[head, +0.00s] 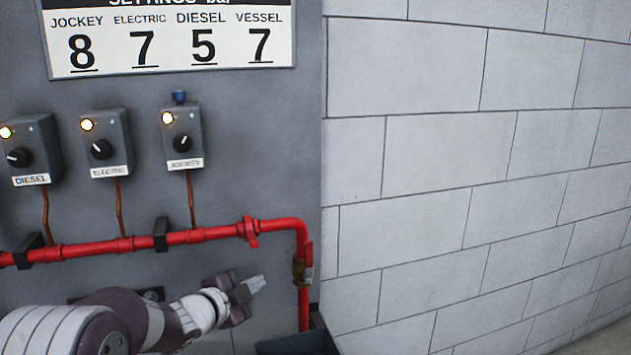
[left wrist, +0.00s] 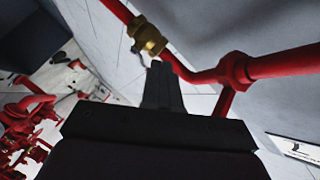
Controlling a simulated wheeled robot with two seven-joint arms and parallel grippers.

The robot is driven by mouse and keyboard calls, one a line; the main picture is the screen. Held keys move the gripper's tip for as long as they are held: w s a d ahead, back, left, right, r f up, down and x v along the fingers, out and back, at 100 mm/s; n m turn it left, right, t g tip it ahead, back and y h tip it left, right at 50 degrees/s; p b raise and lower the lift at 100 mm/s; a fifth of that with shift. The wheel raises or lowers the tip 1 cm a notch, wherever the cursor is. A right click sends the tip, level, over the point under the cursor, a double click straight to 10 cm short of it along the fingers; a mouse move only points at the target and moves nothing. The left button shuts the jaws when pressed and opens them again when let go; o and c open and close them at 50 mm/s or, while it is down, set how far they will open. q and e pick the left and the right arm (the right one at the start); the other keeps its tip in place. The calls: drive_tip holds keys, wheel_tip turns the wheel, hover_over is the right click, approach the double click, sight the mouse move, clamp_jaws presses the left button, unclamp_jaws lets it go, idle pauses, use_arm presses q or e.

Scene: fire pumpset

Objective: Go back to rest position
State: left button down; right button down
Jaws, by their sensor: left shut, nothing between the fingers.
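My left gripper (head: 256,284) comes in from the lower left in the head view. It is shut and empty, below the red pipe (head: 205,234) and left of its vertical drop. In the left wrist view the shut fingers (left wrist: 163,88) point toward a brass valve (left wrist: 148,38) on the red pipe; I cannot tell the exact gap. My right gripper is in neither view.
Three switch boxes labelled diesel (head: 30,148), electric (head: 108,143) and jockey (head: 182,138) are on the grey panel, with lit lamps. A settings sign (head: 170,40) hangs above. A block wall (head: 480,180) is at right. A dark box (head: 295,343) sits below the pipe.

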use_arm(q)
drive_tip(key=s+a+f+n+g+y, duration=0.2)
drive_tip(key=s+f+n+g, duration=0.2)
drive_tip(key=s, duration=0.6)
drive_tip(key=s+a+f+n+g+y, duration=0.1)
drive_tip(key=s+f+n+g, duration=0.3)
drive_tip(key=s, duration=0.6)
drive_tip(key=s+a+f+n+g+y, duration=0.2)
drive_tip(key=s+f+n+g+y, duration=0.1)
drive_tip(key=s+f+n, duration=0.4)
drive_tip(key=shift+s+a+f+n+g+y, duration=0.1)
drive_tip(key=shift+s+n+g+y, duration=0.1)
drive_tip(key=shift+s+n, duration=0.3)
drive_tip(key=shift+s+a+f+n+g+y, duration=0.1)
drive_tip(key=shift+s+n+y, duration=0.15)
drive_tip(key=shift+s, duration=0.4)
drive_tip(key=shift+s+a+f+n+g+y, duration=0.1)
drive_tip(key=shift+s+n+y, duration=0.05)
drive_tip(key=shift+s+n, duration=0.35)
wheel_tip(320, 180, up, 13)
drive_tip(key=p, duration=1.3)
drive_tip(key=shift+s+f, duration=0.2)
drive_tip(key=shift+s, duration=0.1)
